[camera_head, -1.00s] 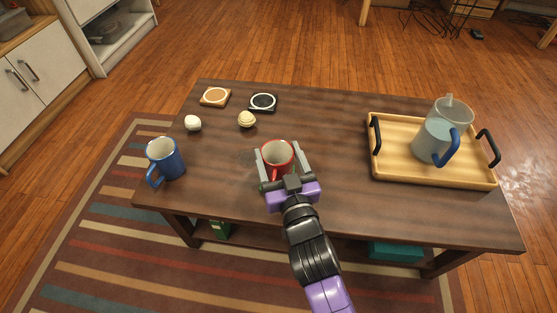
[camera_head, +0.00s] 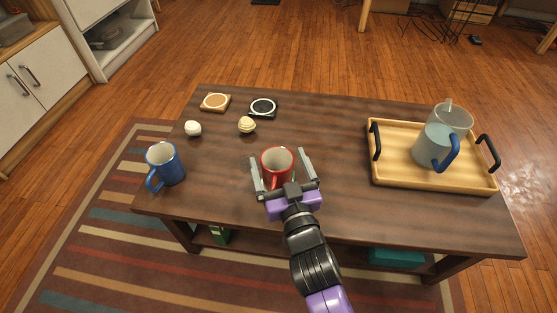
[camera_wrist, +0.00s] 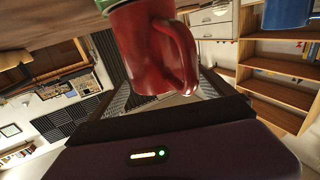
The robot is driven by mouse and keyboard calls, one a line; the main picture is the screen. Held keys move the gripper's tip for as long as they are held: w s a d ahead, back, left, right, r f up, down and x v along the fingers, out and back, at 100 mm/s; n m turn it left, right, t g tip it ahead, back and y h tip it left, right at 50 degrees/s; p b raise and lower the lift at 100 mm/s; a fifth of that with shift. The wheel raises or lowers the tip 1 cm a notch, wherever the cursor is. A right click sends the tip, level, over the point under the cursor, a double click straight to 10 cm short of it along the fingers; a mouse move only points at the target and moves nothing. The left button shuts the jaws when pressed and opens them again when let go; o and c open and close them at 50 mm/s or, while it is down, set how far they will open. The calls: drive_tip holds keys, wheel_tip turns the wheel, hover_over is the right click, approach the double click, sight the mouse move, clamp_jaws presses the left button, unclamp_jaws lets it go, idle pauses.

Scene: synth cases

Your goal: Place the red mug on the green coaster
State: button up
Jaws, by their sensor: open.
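The red mug (camera_head: 277,167) stands upright on the table, near its front middle. It also fills the upper middle of the wrist view (camera_wrist: 150,50), with its handle toward the right. My gripper (camera_head: 281,167) is open, with one finger on each side of the mug and visible gaps between. A piece of the green coaster (camera_wrist: 103,6) shows in the wrist view right at the mug's base. The mug appears to stand on it. Most of the coaster is hidden by the mug and gripper, so how well the mug is centred cannot be told.
A blue mug (camera_head: 168,168) stands at the left edge. A white ball (camera_head: 193,129), a yellowish ball (camera_head: 247,125), a tan coaster (camera_head: 215,103) and a black coaster (camera_head: 263,108) lie behind. A wooden tray (camera_head: 398,175) holds a pitcher (camera_head: 433,148) at right. The table between is clear.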

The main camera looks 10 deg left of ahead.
drive_tip(key=v, duration=1.1)
drive_tip(key=shift+s+p, duration=0.2)
drive_tip(key=shift+p, duration=0.25)
drive_tip(key=shift+d, duration=0.15)
drive_tip(key=s+d+m+g+h, duration=0.1)
drive_tip(key=s+d+m+h, duration=0.1)
drive_tip(key=s+d, duration=0.8)
drive_tip(key=s+d+r+m+g+h, duration=0.1)
drive_tip(key=s+d+h, duration=0.3)
drive_tip(key=s+d, duration=0.6)
drive_tip(key=s+m, duration=0.1)
drive_tip(key=s, duration=0.7)
drive_tip(key=shift+s+d+r, duration=0.1)
drive_tip(key=shift+d, duration=0.05)
wheel_tip(320, 180, up, 35)
drive_tip(key=p, duration=3.5)
